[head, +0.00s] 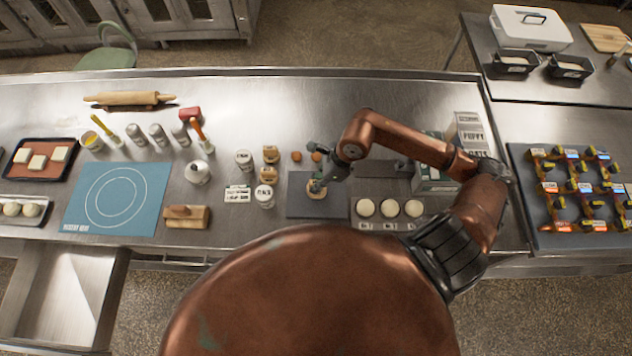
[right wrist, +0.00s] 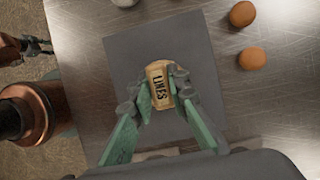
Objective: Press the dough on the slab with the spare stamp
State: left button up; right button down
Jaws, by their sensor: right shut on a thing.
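My right gripper (head: 318,184) is over the dark grey slab (head: 298,204). In the right wrist view its green fingers (right wrist: 160,92) are shut on a small wooden stamp (right wrist: 158,72) marked "LINES". The slab fills the ground behind it there (right wrist: 195,55). In the head view a round tan piece (head: 316,194) shows under the fingertips on the slab; I cannot tell how much of it is dough and how much stamp. Whether the stamp touches the dough is hidden.
A blue mat (head: 116,200) lies further left, near an open drawer (head: 66,295).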

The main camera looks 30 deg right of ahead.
jog(key=shift+f+b, duration=0.5)
jog(key=shift+b, duration=0.15)
dwell(2.2)
jog(key=shift+r, duration=0.2)
jog(key=shift+r+p, duration=1.55)
jog(key=shift+r, duration=1.85)
jog(key=shift+f, duration=0.1)
